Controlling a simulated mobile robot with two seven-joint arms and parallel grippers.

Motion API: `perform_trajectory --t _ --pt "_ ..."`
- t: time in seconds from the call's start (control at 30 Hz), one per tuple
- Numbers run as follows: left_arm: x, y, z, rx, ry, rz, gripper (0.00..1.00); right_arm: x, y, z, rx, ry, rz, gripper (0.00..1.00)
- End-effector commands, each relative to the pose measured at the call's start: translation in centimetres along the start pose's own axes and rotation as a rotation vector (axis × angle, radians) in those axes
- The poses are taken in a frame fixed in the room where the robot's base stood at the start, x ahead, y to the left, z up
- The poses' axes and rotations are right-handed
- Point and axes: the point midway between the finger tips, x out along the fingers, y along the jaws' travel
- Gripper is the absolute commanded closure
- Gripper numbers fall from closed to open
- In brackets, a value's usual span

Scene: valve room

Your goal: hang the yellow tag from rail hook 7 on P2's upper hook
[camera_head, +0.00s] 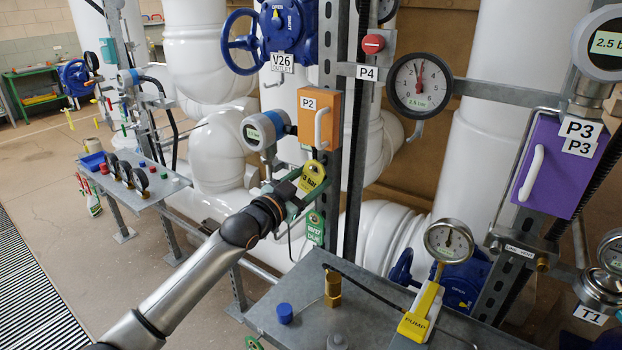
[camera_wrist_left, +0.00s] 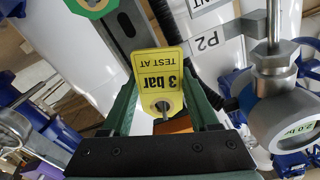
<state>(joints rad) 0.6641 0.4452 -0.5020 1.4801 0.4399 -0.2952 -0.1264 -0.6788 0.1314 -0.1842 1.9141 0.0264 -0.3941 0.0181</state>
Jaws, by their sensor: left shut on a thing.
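My left gripper (camera_head: 298,184) is shut on the yellow tag (camera_head: 313,176), in front of the post just below the orange P2 box (camera_head: 319,120). In the left wrist view the tag (camera_wrist_left: 160,76) stands between the green fingers of my left gripper (camera_wrist_left: 160,92), its "3 bar" print upside down. A short metal hook end (camera_wrist_left: 165,110) shows at the tag's hole; I cannot tell whether it passes through. A green tag (camera_head: 315,228) hangs lower on the same post, and shows at the wrist view's upper left (camera_wrist_left: 92,5). My right gripper is out of view.
A round transmitter (camera_head: 260,131) sits left of the P2 box, close above my left gripper. A grey bench (camera_head: 385,326) stands below, with a blue cap (camera_head: 284,313), brass fitting (camera_head: 333,287) and yellow pump (camera_head: 422,312). A side table (camera_head: 150,188) with gauges stands left.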

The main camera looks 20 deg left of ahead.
Motion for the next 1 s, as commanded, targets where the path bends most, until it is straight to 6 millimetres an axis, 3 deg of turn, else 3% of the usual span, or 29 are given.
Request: perform_trajectory --t 0.13,0.17,0.47,0.77,1.0 --pt "0.0 0.0 0.0 0.0 0.0 0.0 0.75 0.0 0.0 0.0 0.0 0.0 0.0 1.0" --pt "0.0 0.0 0.0 0.0 0.0 0.0 0.38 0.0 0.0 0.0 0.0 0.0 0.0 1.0" --pt "0.0 0.0 0.0 0.0 0.0 0.0 0.04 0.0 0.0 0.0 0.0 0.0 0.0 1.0" --pt "-0.1 0.0 0.0 0.0 0.0 0.0 0.04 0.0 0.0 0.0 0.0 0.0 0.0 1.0" --pt "-2.4 0.0 0.1 0.001 -0.001 0.001 0.04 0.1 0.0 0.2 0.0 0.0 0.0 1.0"
